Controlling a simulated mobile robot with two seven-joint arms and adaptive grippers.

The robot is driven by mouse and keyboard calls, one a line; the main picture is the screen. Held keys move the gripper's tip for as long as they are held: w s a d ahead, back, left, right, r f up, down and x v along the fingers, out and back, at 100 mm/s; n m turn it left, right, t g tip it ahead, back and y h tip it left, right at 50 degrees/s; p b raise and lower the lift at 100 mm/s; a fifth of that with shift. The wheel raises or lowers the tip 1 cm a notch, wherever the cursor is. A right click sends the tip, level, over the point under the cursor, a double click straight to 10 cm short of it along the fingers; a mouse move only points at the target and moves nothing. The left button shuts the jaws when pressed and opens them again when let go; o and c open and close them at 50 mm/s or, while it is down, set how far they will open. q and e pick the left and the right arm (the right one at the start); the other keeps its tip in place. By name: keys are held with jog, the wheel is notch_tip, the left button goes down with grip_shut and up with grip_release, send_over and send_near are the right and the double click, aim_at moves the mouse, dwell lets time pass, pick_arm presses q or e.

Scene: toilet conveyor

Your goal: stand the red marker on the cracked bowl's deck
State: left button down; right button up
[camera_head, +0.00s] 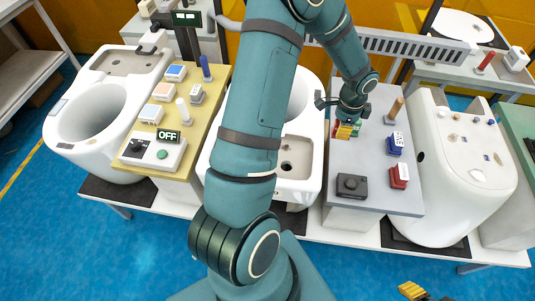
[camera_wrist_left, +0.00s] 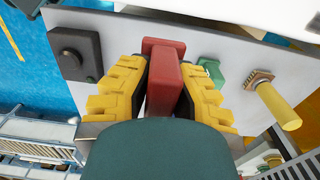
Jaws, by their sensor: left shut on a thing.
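The red marker (camera_wrist_left: 163,78), a block with a wider end, sits between the yellow fingers of my left gripper (camera_wrist_left: 162,92) in the left wrist view. In the head view, my left gripper (camera_head: 346,129) is over the grey table with only a bit of the red marker (camera_head: 336,129) showing. It is shut on the marker; I cannot tell whether the marker touches the table. White bowls stand at left (camera_head: 70,143), middle (camera_head: 312,185) and right (camera_head: 455,205). I cannot make out which is cracked. My arm hides part of the middle bowl. My right gripper (camera_head: 412,291) shows only partly at the bottom edge.
The grey table (camera_head: 350,200) carries a blue block (camera_head: 395,143), a red-and-white block (camera_head: 399,177), a dark box (camera_head: 352,186) and a wooden-handled piece (camera_head: 395,109). A green piece (camera_wrist_left: 211,69) is close beside the marker. A yellow table (camera_head: 195,135) with switches stands left of the middle bowl.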

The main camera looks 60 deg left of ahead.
pick_arm(q)
send_over(296, 153)
notch_tip(296, 153, down, 11)
jog(key=shift+a+r+b, duration=0.1)
jog(key=shift+r+b, duration=0.05)
jog(key=shift+b, duration=0.95)
jog(key=shift+f, duration=0.25)
jog(key=c, duration=1)
grip_release()
jog(key=shift+r, duration=0.1)
jog(key=shift+r, duration=0.1)
